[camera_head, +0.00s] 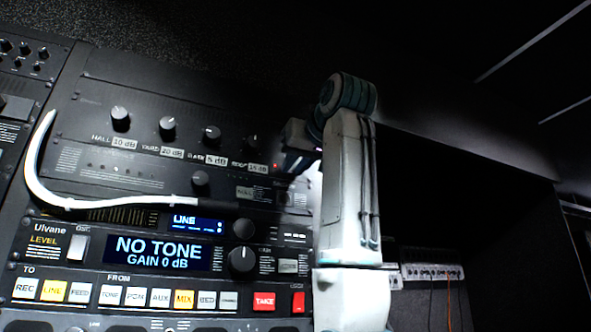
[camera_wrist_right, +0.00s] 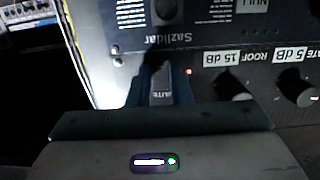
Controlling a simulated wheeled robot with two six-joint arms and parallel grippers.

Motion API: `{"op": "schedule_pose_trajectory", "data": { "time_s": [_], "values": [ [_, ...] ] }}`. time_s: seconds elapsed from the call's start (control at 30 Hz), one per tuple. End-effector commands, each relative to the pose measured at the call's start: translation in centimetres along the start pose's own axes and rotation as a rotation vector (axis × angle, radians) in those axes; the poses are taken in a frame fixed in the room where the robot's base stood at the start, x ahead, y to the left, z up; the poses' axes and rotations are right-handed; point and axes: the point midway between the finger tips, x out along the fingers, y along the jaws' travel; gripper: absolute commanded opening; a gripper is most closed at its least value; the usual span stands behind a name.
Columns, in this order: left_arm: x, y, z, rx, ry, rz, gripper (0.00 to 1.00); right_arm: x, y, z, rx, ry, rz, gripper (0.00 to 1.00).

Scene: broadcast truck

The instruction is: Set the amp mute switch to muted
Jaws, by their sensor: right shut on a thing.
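My right arm comes up on the right side of the head view, and its gripper (camera_head: 300,160) is at the right end of the upper rack panel (camera_head: 120,90). In the right wrist view the gripper (camera_wrist_right: 160,82) is shut on a small part with a label ending in "UTE", the mute switch (camera_wrist_right: 161,97). The fingers cover its sides, so I cannot tell its position. In the head view the gripper hides the switch. A small red light (camera_wrist_right: 188,71) glows beside the fingers. My left gripper is not in view.
Knobs labelled HALL (camera_head: 120,118) and YARD (camera_head: 167,127) sit along the panel. A white cable (camera_head: 32,165) loops across the rack. Below are a NO TONE display (camera_head: 157,252), a large knob (camera_head: 242,259) and a red TAKE button (camera_head: 264,301). Right of my arm is a dark opening.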

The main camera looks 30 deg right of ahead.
Motion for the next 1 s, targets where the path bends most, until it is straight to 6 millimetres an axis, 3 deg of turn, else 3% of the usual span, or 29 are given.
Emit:
{"op": "schedule_pose_trajectory", "data": {
  "time_s": [0.13, 0.17, 0.27, 0.67, 1.0],
  "values": [
    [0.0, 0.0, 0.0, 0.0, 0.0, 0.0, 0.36, 0.0, 0.0, 0.1, 0.0, -0.003, -0.001, 0.0],
    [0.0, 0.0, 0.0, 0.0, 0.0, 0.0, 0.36, 0.0, 0.0, 0.1, 0.0, -0.003, -0.001, 0.2],
    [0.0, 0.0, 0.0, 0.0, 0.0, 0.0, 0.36, 0.0, 0.0, 0.1, 0.0, -0.003, -0.001, 0.4],
    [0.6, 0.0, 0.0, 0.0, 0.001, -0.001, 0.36, -0.9, 0.0, 0.1, 0.0, 0.0, 0.0, 0.4],
    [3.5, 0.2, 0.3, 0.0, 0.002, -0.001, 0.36, -7.4, 0.0, 0.3, 0.0, 0.001, 0.0, 0.4]
  ]
}}
